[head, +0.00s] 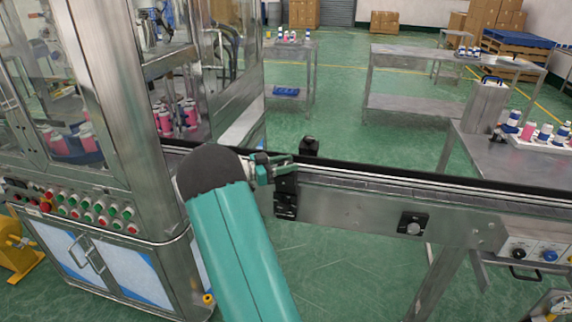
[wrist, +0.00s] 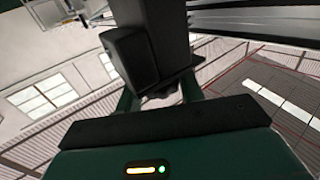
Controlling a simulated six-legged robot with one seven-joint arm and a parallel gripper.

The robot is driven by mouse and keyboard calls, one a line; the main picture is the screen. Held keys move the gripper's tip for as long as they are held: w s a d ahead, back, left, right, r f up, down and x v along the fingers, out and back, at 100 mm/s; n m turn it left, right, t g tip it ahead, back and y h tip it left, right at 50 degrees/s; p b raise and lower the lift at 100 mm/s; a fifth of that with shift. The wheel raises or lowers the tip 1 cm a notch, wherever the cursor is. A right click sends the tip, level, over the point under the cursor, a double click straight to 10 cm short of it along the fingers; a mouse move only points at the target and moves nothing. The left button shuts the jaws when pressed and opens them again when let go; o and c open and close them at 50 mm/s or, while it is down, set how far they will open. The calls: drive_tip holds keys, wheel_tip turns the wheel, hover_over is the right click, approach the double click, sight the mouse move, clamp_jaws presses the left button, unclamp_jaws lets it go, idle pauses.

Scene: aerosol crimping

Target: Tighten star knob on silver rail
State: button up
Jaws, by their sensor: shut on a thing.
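The silver rail (head: 350,205) runs from the machine at left across to the right. A black bracket (head: 286,198) is fixed to its side, and it fills the upper middle of the wrist view (wrist: 160,30). My gripper (head: 277,165) is at the top of this bracket, with the arm reaching up from below. In the wrist view, its fingers (wrist: 160,95) close around a small part under the bracket. This part appears to be the star knob, but it is mostly hidden, so its shape and how tight it is cannot be told.
A black block (head: 309,146) stands at the rail's far side. A black plate with a round silver knob (head: 413,225) is on the rail further right. The machine's button panel (head: 95,208) is at left. Steel tables (head: 410,105) stand behind, with open green floor between.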

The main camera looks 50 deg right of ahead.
drive_tip(key=o, duration=1)
drive_tip(key=shift+c, duration=0.2)
drive_tip(key=v, duration=0.7)
drive_tip(key=shift+w+a, duration=0.15)
